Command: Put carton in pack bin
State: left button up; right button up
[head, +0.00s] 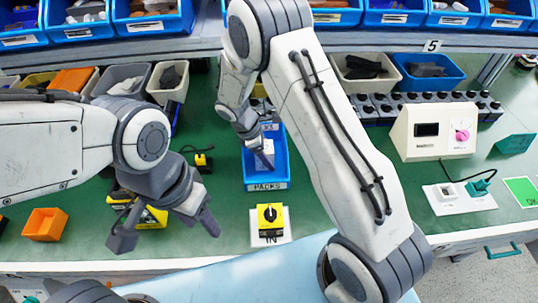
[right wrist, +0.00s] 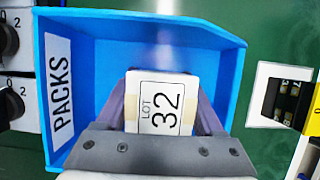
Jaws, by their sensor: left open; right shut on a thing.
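The carton (right wrist: 160,104) is a small white box with a "LOT 32" label, seen in the right wrist view between the two fingers of my right gripper. My right gripper (head: 263,152) is shut on it at the blue pack bin (head: 267,186), marked "PACKS". In the right wrist view the pack bin (right wrist: 88,40) surrounds the carton and fingers on several sides. I cannot tell whether the carton touches the bin floor. My left gripper (head: 166,231) is open and empty over the front left of the table.
A yellow rotary switch (head: 270,216) on a white "IN" plate stands just in front of the pack bin. A white tester box (head: 433,132) with a pink knob stands at the right. Shelf bins line the back.

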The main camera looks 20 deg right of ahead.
jog(key=shift+f, duration=0.15)
jog(key=o, duration=1.5)
jog(key=v, duration=1.2)
jog(key=s+a+r+m+y, duration=0.1)
jog(key=s+r+m+y, duration=0.1)
jog(key=s, duration=0.6)
jog(key=s+a+r+m+y, duration=0.1)
jog(key=s+a+r+m, duration=0.1)
jog(key=s, duration=0.7)
jog(key=s+a+r+m+y, duration=0.2)
jog(key=s+r+m, duration=0.2)
jog(key=s, duration=0.5)
jog(key=shift+s+r+t+y, duration=0.15)
jog(key=shift+r+t+y, duration=0.2)
jog(key=shift+r, duration=0.25)
